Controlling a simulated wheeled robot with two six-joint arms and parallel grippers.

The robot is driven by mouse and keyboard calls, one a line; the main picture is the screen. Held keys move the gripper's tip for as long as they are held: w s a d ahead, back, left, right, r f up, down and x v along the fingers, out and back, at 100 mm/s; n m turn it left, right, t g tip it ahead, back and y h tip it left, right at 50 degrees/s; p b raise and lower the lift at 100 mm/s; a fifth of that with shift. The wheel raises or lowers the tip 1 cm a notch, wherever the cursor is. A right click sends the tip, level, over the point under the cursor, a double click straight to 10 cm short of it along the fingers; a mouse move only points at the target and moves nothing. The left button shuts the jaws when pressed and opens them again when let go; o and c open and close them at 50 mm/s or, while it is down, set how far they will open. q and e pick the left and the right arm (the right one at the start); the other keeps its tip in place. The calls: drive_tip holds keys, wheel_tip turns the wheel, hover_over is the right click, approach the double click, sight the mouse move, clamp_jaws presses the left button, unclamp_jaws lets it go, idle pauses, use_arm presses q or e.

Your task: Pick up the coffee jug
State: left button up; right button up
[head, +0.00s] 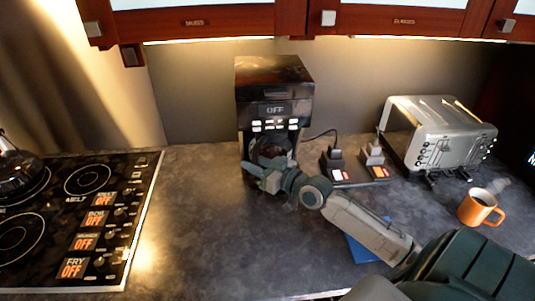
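The coffee jug (273,151) is dark and stands inside the black coffee maker (273,90), whose display reads OFF. Only its upper part shows; my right gripper and the shadow hide its lower part. My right gripper (258,174) is at the front of the coffee maker, right at the jug in the picture. Its fingers are small and dark against the jug, so I cannot tell whether they touch or close on it. My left gripper is not in view.
A silver toaster (437,132) stands to the right, with an orange mug (480,207) in front. A power strip (352,172) with plugs lies beside the coffee maker. A stove (75,220) with a kettle (16,165) is left. The counter (195,215) between is clear.

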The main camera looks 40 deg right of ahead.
clamp_jaws()
drive_tip(key=shift+f, duration=0.1)
idle(1.0)
